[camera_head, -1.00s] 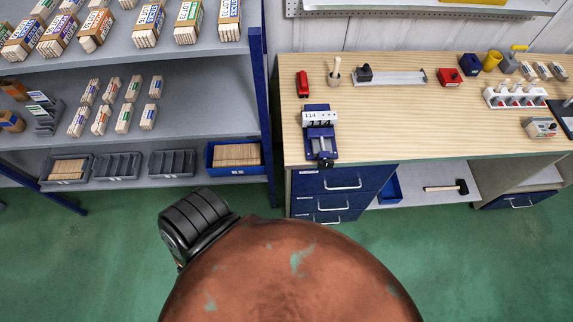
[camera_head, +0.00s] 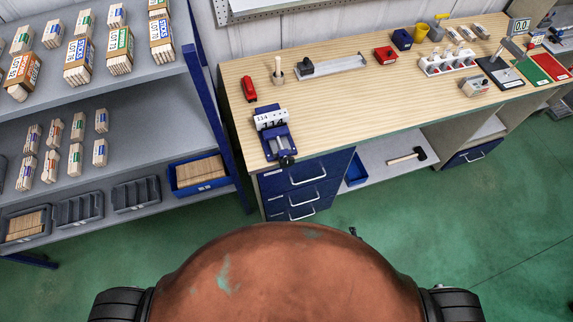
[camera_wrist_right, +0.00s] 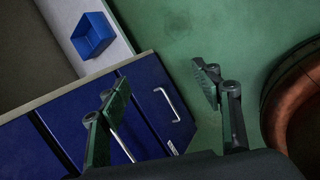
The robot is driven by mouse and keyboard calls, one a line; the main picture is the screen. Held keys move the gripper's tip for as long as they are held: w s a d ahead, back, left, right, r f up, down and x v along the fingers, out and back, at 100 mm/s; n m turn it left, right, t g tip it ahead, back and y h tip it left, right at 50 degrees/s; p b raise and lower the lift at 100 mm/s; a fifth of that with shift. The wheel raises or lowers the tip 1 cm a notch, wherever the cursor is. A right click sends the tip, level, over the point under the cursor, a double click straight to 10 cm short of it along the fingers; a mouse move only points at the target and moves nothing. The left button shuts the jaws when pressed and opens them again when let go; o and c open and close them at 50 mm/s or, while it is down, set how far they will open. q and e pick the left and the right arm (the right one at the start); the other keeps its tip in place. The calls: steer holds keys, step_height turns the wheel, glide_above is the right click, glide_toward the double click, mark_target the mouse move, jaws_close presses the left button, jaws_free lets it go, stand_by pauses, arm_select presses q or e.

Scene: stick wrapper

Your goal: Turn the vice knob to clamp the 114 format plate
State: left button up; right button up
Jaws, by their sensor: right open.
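The blue vice (camera_head: 276,138) stands at the left front corner of the wooden workbench in the head view. The white 114 format plate (camera_head: 271,118) sits upright in the vice, at its far end. The dark vice knob (camera_head: 286,160) is at the near end, at the bench's front edge. My right gripper (camera_wrist_right: 160,105) shows in the right wrist view, open and empty, with its fingers wide apart above the floor and drawer fronts. The vice is not in that view. My left gripper is not in view.
The workbench (camera_head: 340,110) has blue drawers (camera_head: 305,178) below the vice. A red stapler-like object (camera_head: 249,89) and a metal rail (camera_head: 335,66) lie behind the vice. A grey shelf rack (camera_head: 203,80) stands left of the bench. Green floor (camera_head: 400,220) is clear in front.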

steer(key=w+a+r+n+t, duration=0.2)
steer(key=w+a+r+n, duration=0.3)
steer(key=w+r, duration=0.3)
steer(key=n+t+y+p, duration=0.3)
steer(key=n+t+y, duration=0.5)
steer(key=n, duration=0.9)
glide_toward(288, 164)
steer(key=w+a+t+h, duration=0.1)
steer(key=a, duration=0.1)
steer(key=x, duration=0.7)
steer(key=shift+w+d+f+p, duration=0.25)
steer(key=shift+d+f+p, duration=0.05)
steer(key=shift+p, duration=0.05)
